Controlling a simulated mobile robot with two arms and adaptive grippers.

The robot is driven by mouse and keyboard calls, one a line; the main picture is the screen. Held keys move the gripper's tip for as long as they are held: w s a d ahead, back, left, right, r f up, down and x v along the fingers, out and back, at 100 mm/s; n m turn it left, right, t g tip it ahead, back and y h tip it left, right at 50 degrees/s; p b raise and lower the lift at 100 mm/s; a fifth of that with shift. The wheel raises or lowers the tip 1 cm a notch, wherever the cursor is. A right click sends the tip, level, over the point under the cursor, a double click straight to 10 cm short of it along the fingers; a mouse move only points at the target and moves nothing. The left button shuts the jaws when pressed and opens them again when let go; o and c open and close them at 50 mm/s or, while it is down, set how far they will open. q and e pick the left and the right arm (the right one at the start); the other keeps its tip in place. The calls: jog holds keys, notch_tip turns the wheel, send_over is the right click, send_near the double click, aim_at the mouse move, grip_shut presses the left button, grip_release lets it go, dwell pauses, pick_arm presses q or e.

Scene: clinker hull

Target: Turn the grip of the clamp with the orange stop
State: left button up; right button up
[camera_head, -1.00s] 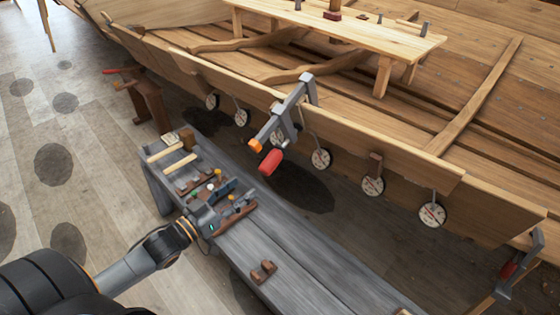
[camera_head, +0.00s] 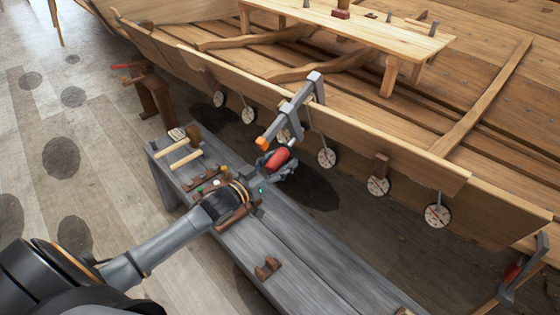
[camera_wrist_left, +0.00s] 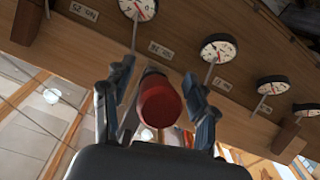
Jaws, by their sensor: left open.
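The clamp with the orange stop (camera_head: 262,143) hangs on the edge of the hull's upper plank, its grey bar (camera_head: 292,108) sloping down toward me. Its red grip (camera_head: 278,158) is at the lower end. My left gripper (camera_head: 281,167) is at the red grip in the head view. In the left wrist view the red grip (camera_wrist_left: 159,100) sits between the two open fingers, with gaps visible on both sides. The orange stop is not seen in the wrist view. My right gripper is not in view.
A grey bench (camera_head: 300,270) stands below my left arm, with mallets (camera_head: 186,150), small tools and a brown block (camera_head: 267,268) on it. Several round dials (camera_head: 327,157) hang along the hull. Another red-gripped clamp (camera_head: 514,270) is at the lower right.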

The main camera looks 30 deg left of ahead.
pick_arm(q)
jog(key=c, duration=1.2)
